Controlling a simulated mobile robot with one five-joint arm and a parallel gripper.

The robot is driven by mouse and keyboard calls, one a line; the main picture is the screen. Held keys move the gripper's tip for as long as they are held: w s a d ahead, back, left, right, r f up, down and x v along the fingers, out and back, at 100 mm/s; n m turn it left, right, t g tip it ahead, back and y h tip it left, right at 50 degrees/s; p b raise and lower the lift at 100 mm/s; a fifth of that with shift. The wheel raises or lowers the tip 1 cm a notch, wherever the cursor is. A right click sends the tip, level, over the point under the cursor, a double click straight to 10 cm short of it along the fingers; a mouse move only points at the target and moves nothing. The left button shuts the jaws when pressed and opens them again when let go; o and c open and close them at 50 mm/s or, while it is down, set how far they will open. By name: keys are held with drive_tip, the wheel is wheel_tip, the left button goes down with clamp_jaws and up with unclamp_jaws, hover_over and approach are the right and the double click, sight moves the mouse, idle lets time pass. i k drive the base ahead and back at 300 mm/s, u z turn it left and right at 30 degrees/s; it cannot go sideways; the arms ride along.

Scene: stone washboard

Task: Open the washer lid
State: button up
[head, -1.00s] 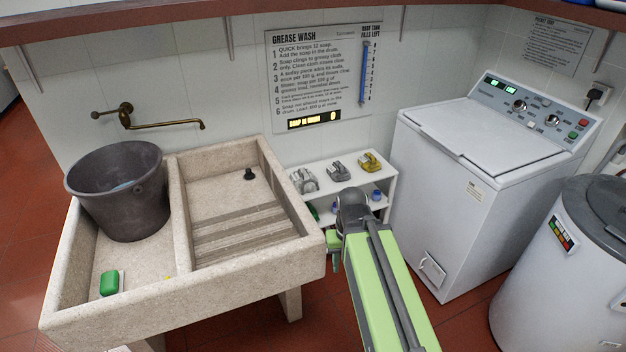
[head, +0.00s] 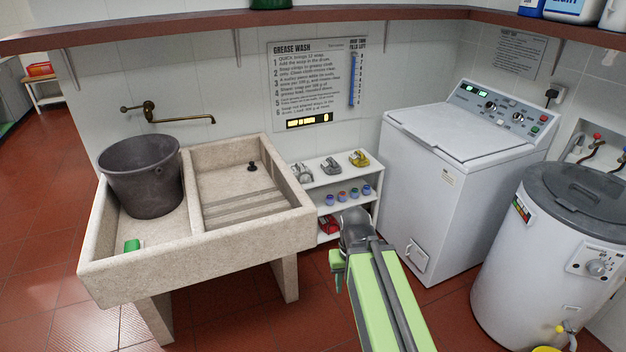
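The white top-loading washer (head: 440,200) stands against the back wall, right of centre in the head view. Its flat white lid (head: 460,132) is shut, lying level below the tilted control panel (head: 495,108). My gripper (head: 338,270) is at the end of my green arm, low in front of the small shelf and left of the washer, apart from it. Only a small green part of the gripper shows, pointing down; its fingertips are too small and turned away to tell their opening.
A stone washboard sink (head: 200,255) with a dark bucket (head: 140,180) stands at left. A small white shelf (head: 330,180) holds several small items beside the washer. A white round tank (head: 530,260) stands close to the washer's right. Red floor is free in front.

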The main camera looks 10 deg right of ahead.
sight(466, 137)
drive_tip(key=u, duration=0.15)
drive_tip(key=i, duration=0.85)
drive_tip(key=z, duration=0.05)
